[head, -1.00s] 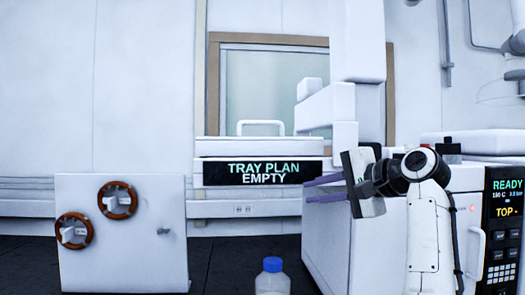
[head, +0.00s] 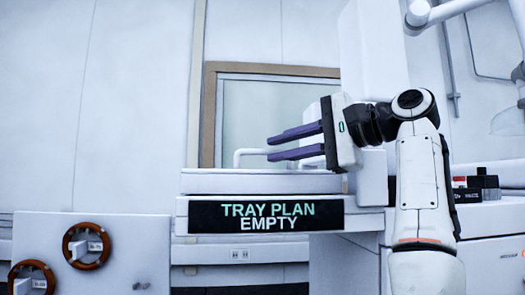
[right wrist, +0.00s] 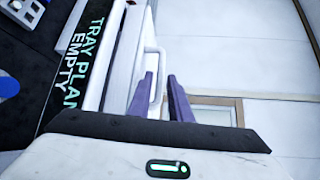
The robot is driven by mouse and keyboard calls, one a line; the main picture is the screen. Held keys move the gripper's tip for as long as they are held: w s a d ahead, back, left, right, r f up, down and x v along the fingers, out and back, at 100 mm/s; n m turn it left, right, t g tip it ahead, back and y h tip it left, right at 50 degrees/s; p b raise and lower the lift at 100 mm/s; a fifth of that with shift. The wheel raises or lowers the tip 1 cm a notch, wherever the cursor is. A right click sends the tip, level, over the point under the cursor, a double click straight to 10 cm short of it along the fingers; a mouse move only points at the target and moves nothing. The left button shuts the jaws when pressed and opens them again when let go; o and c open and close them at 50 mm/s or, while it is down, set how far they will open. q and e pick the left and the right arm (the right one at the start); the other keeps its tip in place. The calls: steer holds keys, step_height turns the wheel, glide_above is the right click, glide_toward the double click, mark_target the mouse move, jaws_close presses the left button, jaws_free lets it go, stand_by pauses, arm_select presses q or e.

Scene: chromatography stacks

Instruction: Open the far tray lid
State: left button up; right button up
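The far tray lid (head: 262,183) is a flat white slab, shut on the tray unit with the "TRAY PLAN EMPTY" sign (head: 265,216). Its white bar handle (head: 238,157) rises from the lid's top; it also shows in the right wrist view (right wrist: 162,60). My right gripper (head: 270,147) has its purple fingers apart, pointing left at handle height. In the right wrist view the fingers (right wrist: 159,78) overlap the handle, which appears between them. I cannot tell whether they touch it. My left gripper is not in view.
A white panel with two brown-rimmed round ports (head: 88,246) stands at the lower left. A white column (head: 372,50) rises behind my right gripper. A white instrument with small dark blocks (head: 484,183) is at the right. The space above the lid's left side is clear.

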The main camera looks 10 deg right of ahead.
mark_target(267, 152)
steer(key=x, duration=0.5)
steer(key=shift+p, duration=0.4)
steer(key=shift+d, duration=0.1)
jaws_close()
